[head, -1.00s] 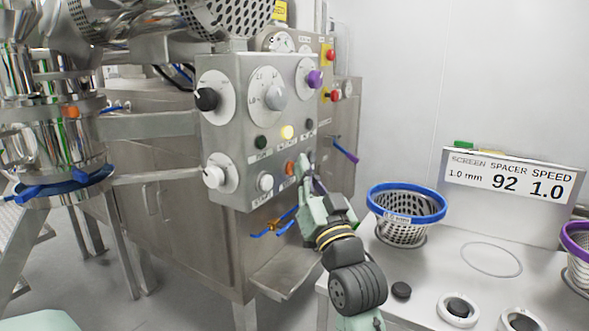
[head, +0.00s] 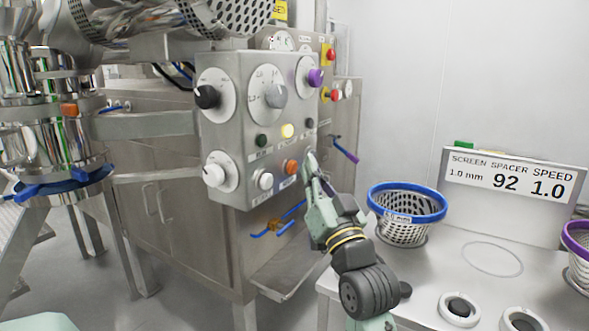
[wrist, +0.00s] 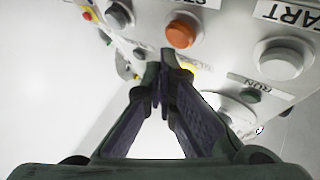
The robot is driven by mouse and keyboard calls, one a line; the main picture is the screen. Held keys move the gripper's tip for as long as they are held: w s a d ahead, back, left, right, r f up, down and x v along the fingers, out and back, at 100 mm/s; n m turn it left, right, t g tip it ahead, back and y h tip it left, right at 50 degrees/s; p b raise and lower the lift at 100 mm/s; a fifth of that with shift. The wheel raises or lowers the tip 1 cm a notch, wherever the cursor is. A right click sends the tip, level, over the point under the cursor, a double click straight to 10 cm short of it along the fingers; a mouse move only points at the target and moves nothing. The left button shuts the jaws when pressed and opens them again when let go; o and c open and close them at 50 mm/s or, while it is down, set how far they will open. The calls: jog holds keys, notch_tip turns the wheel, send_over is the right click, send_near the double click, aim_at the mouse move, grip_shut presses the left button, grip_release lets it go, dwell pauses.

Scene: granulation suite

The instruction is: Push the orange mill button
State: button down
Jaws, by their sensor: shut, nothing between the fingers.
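The orange button (head: 290,167) is on the lower row of the grey control panel (head: 226,131), right of a white button (head: 264,180). In the wrist view the orange button (wrist: 181,34) shows just beyond my fingertips, slightly to their right. My gripper (head: 309,158) is shut and empty, its tips close to the panel, to the right of the orange button in the head view. In the wrist view my gripper (wrist: 168,58) has its fingers together. I cannot tell whether the tips touch the panel.
Black (head: 207,97), white (head: 214,175), grey (head: 275,96) and purple (head: 316,78) knobs stand out from the panel. A yellow light (head: 288,131) sits above the orange button. A blue-rimmed basket (head: 405,232) stands on the table at right.

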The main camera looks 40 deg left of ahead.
jog(key=d, duration=0.2)
jog(key=w+d+b, duration=0.1)
jog(key=d, duration=0.2)
jog(key=shift+w+b, duration=0.1)
jog(key=shift+b, duration=0.2)
jog(key=shift+a, duration=0.1)
dwell(0.7)
